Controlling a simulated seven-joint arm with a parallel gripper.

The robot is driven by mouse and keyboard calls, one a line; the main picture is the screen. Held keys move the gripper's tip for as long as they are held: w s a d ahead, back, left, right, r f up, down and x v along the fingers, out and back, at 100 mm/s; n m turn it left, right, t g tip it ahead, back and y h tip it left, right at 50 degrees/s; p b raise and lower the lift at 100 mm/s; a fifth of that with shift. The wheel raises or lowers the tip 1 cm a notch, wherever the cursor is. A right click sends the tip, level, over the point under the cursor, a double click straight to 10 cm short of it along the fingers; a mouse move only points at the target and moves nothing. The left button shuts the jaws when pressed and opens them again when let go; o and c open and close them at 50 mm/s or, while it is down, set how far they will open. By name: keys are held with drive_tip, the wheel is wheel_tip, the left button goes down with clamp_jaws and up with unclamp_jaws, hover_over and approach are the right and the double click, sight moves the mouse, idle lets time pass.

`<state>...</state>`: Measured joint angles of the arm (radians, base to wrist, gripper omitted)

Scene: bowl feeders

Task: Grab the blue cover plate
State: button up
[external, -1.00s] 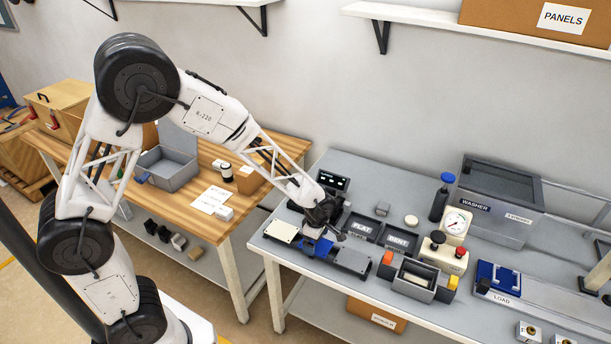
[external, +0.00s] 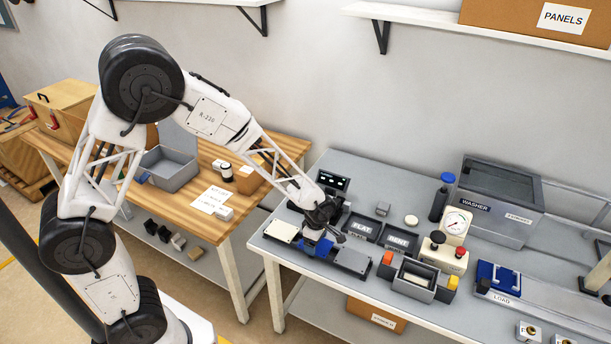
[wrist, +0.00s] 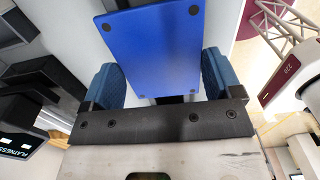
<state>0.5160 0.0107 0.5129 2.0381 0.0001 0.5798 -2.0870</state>
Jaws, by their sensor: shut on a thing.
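In the external view, my gripper (external: 316,232) points down over the grey fixture at the front left of the grey bench. Blue of the plate (external: 317,247) shows just below it. The wrist hides part of the grip, and I cannot tell whether the plate touches the fixture.
A small dark display (external: 333,181) stands close behind my gripper. Trays marked FLAT (external: 361,228) and BENT (external: 398,240) lie to the right. Further right are a grey box with orange and yellow ends (external: 416,279), a dial gauge (external: 456,224) and the washer (external: 498,200).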

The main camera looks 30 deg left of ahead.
drive_tip(key=shift+r, duration=0.1)
drive_tip(key=shift+r, duration=0.9)
drive_tip(key=shift+s+a+r, duration=0.15)
drive_tip(key=shift+s+r, duration=0.15)
drive_tip(key=shift+r, duration=0.5)
drive_tip(key=s+a+r, duration=0.1)
drive_tip(key=s+a, duration=0.6)
drive_tip(key=s, duration=0.6)
drive_tip(key=shift+s+a+r, duration=0.15)
drive_tip(key=shift+r, duration=0.2)
